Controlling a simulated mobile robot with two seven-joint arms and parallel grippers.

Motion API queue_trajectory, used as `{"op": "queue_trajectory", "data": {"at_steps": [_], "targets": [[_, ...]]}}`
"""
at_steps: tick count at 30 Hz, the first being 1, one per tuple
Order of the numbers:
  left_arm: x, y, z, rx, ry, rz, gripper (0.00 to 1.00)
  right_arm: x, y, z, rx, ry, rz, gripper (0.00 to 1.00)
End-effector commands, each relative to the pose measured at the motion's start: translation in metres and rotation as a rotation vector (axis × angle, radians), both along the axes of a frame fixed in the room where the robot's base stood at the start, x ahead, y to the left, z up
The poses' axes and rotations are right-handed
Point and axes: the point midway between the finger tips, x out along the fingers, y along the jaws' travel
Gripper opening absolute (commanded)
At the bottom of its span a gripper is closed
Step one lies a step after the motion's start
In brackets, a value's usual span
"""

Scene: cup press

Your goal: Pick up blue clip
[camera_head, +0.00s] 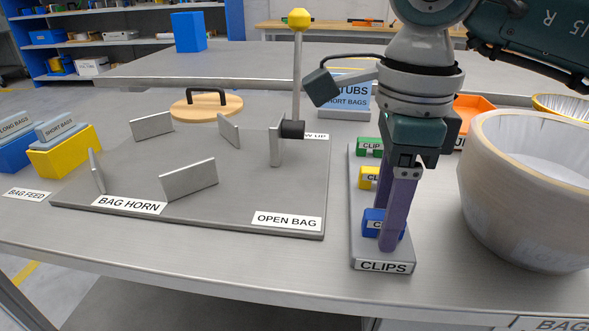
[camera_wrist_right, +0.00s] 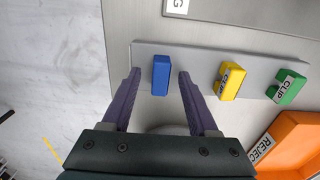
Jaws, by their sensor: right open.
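The blue clip (camera_head: 373,223) sits at the near end of the grey clips tray (camera_head: 382,266), partly hidden behind my right gripper's fingers in the head view. In the right wrist view the blue clip (camera_wrist_right: 161,75) lies between the fingertips, with a gap on each side. My right gripper (camera_head: 390,240) points down over the near end of the tray, and its purple fingers are open. It also shows in the right wrist view (camera_wrist_right: 159,80). I cannot tell how far the fingertips are above the tray. My left gripper is not in view.
A yellow clip (camera_head: 368,177) and a green clip (camera_head: 368,146) stand farther back on the tray. A large pale bucket (camera_head: 485,195) stands close on the right. The bag horn plate (camera_head: 255,205) with upright fins lies left. An orange reject bin (camera_wrist_right: 292,143) is beyond the bucket.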

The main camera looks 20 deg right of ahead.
Motion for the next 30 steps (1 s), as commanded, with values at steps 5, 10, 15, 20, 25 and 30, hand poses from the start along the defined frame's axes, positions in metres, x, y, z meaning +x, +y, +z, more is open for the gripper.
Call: {"op": "queue_trajectory", "data": {"at_steps": [5,10,15,20,25,30], "targets": [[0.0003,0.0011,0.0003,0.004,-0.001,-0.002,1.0,0.0001,0.0,0.0002,0.0,0.0,0.0,0.6],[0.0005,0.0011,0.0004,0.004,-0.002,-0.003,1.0,0.0001,0.0001,0.0004,0.0,0.0,0.0,0.42],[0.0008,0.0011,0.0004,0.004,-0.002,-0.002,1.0,0.0001,0.0001,0.0004,0.0,0.0,0.0,0.23],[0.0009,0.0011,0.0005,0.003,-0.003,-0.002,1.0,0.0,0.0,0.0005,0.001,0.001,0.0,0.05],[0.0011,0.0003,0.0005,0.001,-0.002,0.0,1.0,0.0,0.0,0.0005,0.001,0.001,0.0,0.0],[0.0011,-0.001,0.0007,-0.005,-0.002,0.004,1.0,0.0,0.0,0.0005,0.001,0.001,0.0,0.0]]}}
